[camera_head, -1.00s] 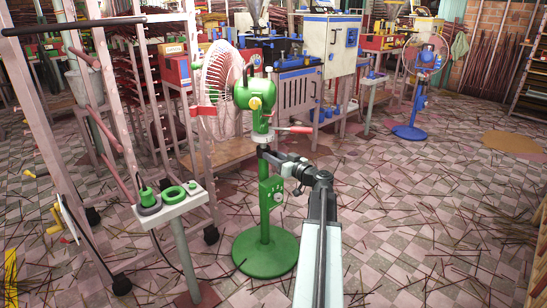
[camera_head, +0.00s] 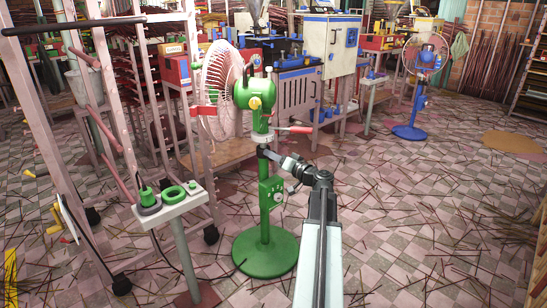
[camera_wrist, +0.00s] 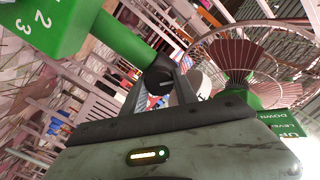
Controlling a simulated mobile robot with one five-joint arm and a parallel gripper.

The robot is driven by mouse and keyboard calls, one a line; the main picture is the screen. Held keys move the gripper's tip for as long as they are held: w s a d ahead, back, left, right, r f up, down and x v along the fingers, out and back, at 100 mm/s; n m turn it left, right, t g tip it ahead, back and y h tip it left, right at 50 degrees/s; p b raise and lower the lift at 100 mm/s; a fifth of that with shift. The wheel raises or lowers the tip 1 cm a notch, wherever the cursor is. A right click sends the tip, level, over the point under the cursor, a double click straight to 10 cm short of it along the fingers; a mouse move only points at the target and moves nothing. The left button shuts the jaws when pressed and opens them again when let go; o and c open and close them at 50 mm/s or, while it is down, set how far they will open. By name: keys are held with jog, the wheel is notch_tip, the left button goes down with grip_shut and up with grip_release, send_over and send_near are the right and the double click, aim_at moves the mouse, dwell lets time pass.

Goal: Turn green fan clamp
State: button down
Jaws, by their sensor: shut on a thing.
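The green fan (camera_head: 264,190) stands on a round green base, with a pink caged head at the upper left. Its clamp, a dark collar (camera_head: 262,149) on the green post, sits below a pale ring with a red lever (camera_head: 295,129). My gripper (camera_head: 266,153) reaches it from the lower right. In the wrist view my gripper (camera_wrist: 160,92) has its two fingers on either side of the dark collar (camera_wrist: 158,79), shut on it. The collar's far side is hidden. A green box with numbers (camera_wrist: 50,22) is on the post.
A pink frame rack (camera_head: 110,130) is further left. A blue fan (camera_head: 411,120) stands at the back right. Thin sticks litter the tiled floor, which is open to the right.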

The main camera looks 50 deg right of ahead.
jog(key=m, duration=0.4)
jog(key=shift+f+m, duration=0.1)
jog(key=shift+m, duration=2.7)
jog(key=c, duration=1)
grip_release()
jog(key=shift+o, duration=0.2)
jog(key=s, duration=0.7)
jog(key=shift+s+a, duration=0.2)
jog(key=shift+s, duration=0.2)
